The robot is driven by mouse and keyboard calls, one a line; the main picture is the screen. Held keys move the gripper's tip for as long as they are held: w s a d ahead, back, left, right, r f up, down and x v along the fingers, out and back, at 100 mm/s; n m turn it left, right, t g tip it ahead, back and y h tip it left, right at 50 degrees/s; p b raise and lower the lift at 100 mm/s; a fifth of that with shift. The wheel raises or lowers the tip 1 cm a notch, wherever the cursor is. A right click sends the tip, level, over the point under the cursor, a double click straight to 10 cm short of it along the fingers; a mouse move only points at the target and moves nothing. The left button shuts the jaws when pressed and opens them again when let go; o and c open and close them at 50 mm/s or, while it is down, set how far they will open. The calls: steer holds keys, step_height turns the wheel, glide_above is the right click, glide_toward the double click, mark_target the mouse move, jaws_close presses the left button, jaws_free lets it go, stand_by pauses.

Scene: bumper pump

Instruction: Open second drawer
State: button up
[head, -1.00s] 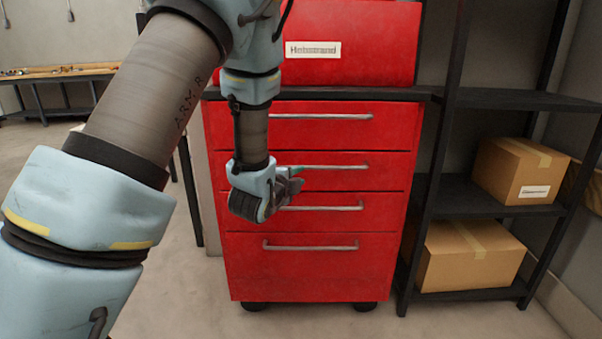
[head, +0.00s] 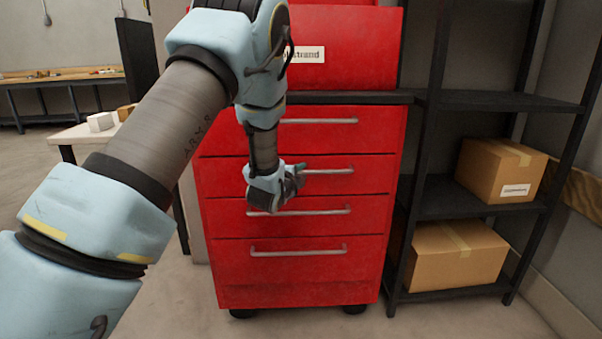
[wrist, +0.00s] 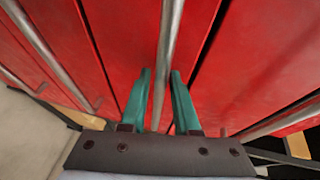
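The red cabinet (head: 300,275) has several stacked drawers with metal bar handles, and all look shut. The second drawer (head: 370,172) from the top has its handle (head: 335,171) running sideways. My gripper (head: 299,171) is at the left part of this handle in the head view. In the wrist view, the two teal fingers of my gripper (wrist: 160,72) stand apart on either side of the handle bar (wrist: 167,50). The bar runs between the fingertips, and a gap shows on its left side. My wrist hides part of the second and third drawers.
A black shelf (head: 490,102) with cardboard boxes (head: 500,170) stands right of the cabinet. A white table (head: 75,135) and a workbench (head: 60,80) are at the left. The floor in front of the cabinet looks clear.

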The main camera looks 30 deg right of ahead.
jaws_close()
stand_by(1.4)
